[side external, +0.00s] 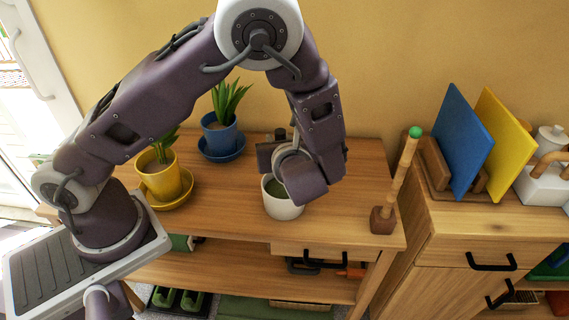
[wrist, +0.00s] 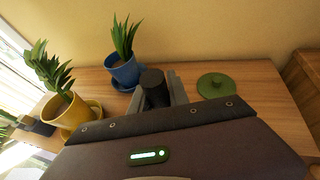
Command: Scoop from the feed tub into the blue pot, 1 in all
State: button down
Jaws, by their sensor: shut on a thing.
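The blue pot (side external: 221,135) holds a spiky green plant and stands on a blue saucer at the back; it also shows in the wrist view (wrist: 124,73). A white tub (side external: 283,208), which I take to be the feed tub, stands below my gripper (side external: 278,152), with green visible inside its rim. In the wrist view my gripper (wrist: 160,90) is shut on a dark upright handle (wrist: 153,85), likely the scoop's. The scoop's lower part is hidden, so I cannot tell its load.
A yellow pot (side external: 161,176) with a plant stands on a yellow saucer at the left. A bamboo stick with a green tip (side external: 398,180) stands on a block at the right edge. Blue (side external: 461,140) and yellow (side external: 503,138) boards stand on the cabinet. Tabletop between pots and tub is clear.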

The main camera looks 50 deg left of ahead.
dwell(0.3)
notch_tip(320, 180, up, 4)
dwell(0.6)
jog(key=a+r+n+g, duration=0.4)
jog(key=a+n+g, duration=0.1)
jog(key=a, duration=0.6)
jog(key=a+r+n+g, duration=0.4)
jog(key=a+r+g, duration=0.1)
jog(key=a, duration=0.6)
jog(key=shift+w+a+r+n+h, duration=0.15)
jog(key=shift+w+a+n+h, duration=0.15)
jog(key=shift+n, duration=0.1)
